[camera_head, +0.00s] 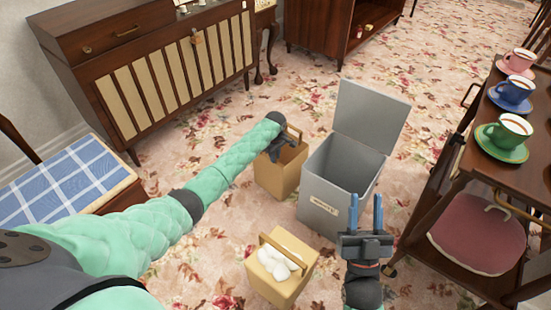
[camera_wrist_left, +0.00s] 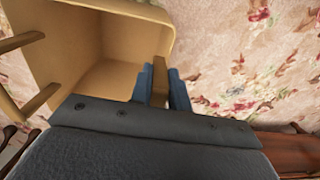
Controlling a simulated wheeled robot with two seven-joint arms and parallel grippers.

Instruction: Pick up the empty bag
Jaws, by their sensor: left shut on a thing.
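The empty bag (camera_head: 279,181) is a tan, open-topped box-like bag beside the grey bin. Its bare inside (camera_wrist_left: 105,75) shows in the left wrist view. I cannot tell whether the bag's base touches the floor. My right gripper (camera_head: 366,214) is open and empty, pointing up in front of the bin.
A grey bin (camera_head: 325,205) with its lid raised stands right of the bag. A second tan bag (camera_head: 272,284) with white items stands nearer. A wooden cart (camera_head: 503,130) with cups is at right; a cabinet (camera_head: 118,85) stands at back left.

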